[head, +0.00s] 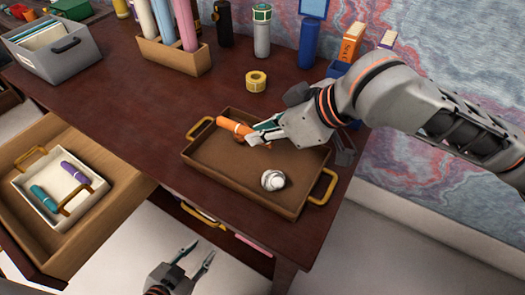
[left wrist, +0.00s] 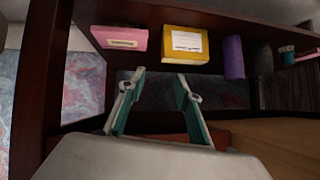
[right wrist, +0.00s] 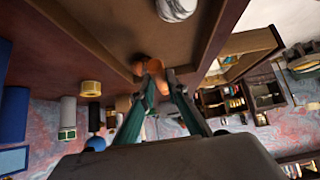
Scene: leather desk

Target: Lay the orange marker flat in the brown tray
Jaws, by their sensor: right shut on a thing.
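The brown tray (head: 222,158) with yellow handles sits on the desk. The orange marker (head: 232,126) is over the tray's back left part. My right gripper (head: 262,134) reaches in from the right and is shut on the marker. In the right wrist view the marker (right wrist: 148,72) is between the fingertips, close to the tray; I cannot tell whether it touches the tray floor. My left gripper (head: 196,252) is open and empty, low in front of the desk. The left wrist view shows its parted fingers (left wrist: 160,85) facing a shelf.
A white round object (head: 272,180) lies in the tray's front right part. A yellow tape roll (head: 256,81) stands behind the tray. An open drawer (head: 115,185) at left holds a white tray (head: 63,218) with markers. Bottles and boxes line the back. The desk's middle left is clear.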

